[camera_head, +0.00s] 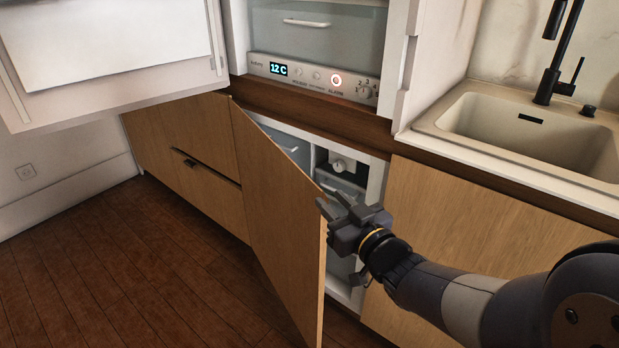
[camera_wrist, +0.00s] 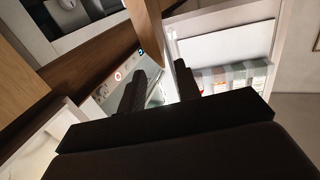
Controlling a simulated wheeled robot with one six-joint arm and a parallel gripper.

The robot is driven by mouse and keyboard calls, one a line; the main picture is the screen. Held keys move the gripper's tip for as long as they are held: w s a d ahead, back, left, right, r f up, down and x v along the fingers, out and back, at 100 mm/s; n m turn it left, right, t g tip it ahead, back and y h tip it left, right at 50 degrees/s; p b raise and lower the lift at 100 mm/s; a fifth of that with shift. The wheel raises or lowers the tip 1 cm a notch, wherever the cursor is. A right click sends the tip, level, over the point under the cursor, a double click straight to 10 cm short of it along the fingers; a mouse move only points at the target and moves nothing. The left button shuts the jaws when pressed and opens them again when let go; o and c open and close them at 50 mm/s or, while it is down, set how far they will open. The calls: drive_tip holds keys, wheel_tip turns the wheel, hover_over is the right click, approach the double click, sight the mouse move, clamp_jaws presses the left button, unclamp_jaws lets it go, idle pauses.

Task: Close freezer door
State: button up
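The freezer door (camera_head: 278,220) is a wood-fronted lower door in the head view. It stands partly open, its free edge swung out toward me. Behind it the white freezer compartment (camera_head: 376,180) shows drawers and a small knob. My gripper (camera_head: 334,203) is beside the door's free edge, on the compartment side, near its upper part. I cannot tell whether it touches the door. In the wrist view my gripper (camera_wrist: 160,78) has its two dark fingers apart with nothing between them. A wooden strip that looks like the door (camera_wrist: 146,22) shows beyond the fingertips.
Above, the fridge control panel (camera_head: 315,78) reads 12 C. The white upper fridge door (camera_head: 110,88) stands open at the left. A sink (camera_head: 525,130) with a black faucet (camera_head: 553,75) is at the right. The wooden floor (camera_head: 120,270) at the left is clear.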

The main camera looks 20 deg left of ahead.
drive_tip(key=x, duration=0.9)
drive_tip(key=shift+f+b, duration=0.1)
drive_tip(key=shift+b, duration=0.2)
clamp_jaws()
